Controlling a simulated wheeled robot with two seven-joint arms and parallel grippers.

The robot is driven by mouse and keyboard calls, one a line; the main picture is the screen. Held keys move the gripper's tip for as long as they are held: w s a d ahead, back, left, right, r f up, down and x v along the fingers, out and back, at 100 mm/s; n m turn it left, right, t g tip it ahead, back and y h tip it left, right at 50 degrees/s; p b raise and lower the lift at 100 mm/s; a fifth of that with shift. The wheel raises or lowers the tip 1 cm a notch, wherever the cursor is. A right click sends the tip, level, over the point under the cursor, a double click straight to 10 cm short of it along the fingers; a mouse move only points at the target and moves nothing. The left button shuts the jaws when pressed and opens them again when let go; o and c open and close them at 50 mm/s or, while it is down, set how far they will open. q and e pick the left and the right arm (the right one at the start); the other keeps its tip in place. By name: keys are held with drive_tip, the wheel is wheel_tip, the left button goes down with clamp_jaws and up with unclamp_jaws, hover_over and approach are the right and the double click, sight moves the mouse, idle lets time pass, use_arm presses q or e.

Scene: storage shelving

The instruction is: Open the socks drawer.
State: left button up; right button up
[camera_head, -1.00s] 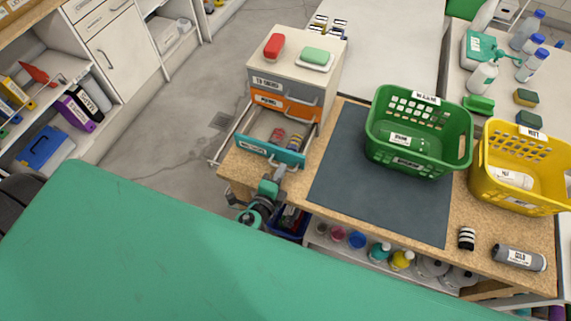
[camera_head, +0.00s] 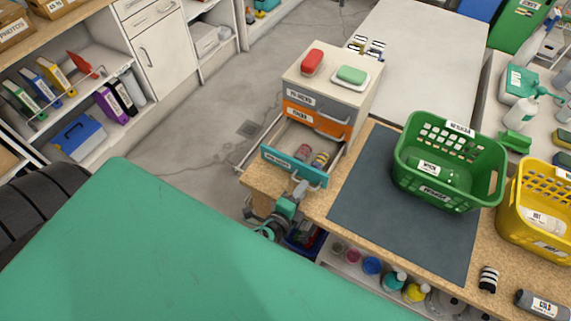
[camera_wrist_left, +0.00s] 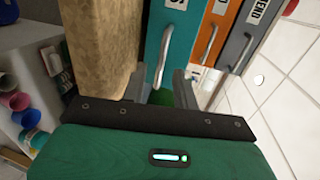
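The drawer unit (camera_head: 330,82) stands on the wooden bench, with a grey, an orange and a teal drawer. The lowest, teal drawer (camera_head: 294,166) is pulled out, and rolled socks (camera_head: 320,159) lie inside it. Its label is too small to read surely. My left gripper (camera_head: 294,197) is just in front of and below the teal front. In the left wrist view, its two fingers (camera_wrist_left: 160,87) are apart, with the end of the teal drawer's metal handle (camera_wrist_left: 163,58) between or just beyond them; contact is unclear. My right gripper is out of view.
A red item (camera_head: 312,62) and a green soap-like block (camera_head: 351,75) sit on the unit. Bottles and tubs are on a shelf below. Floor left of the unit is clear.

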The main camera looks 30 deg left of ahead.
use_arm(q)
drive_tip(key=b+v, duration=0.5)
drive_tip(key=v, duration=0.7)
drive_tip(key=shift+s, duration=0.3)
drive_tip(key=s+a+f+n+g, duration=0.1)
drive_tip(key=s+f+n+g, duration=0.25)
drive_tip(key=f, duration=1.25)
drive_tip(key=s+a+f+n+g, duration=0.1)
drive_tip(key=s+f+n+g, duration=0.2)
drive_tip(key=f, duration=1.4)
drive_tip(key=s+a+f+n+g, duration=0.3)
drive_tip(key=s+f+n+g, duration=0.1)
drive_tip(key=s+f, duration=0.4)
drive_tip(key=s+a+f+n+g, duration=0.4)
drive_tip(key=s+f, duration=0.5)
drive_tip(key=f, duration=0.3)
drive_tip(key=shift+s+f+n+y, duration=0.3)
drive_tip(key=shift+s+n, duration=0.05)
drive_tip(key=shift+n, duration=0.4)
drive_tip(key=shift+w+d, duration=0.1)
drive_tip(key=shift+d, duration=0.05)
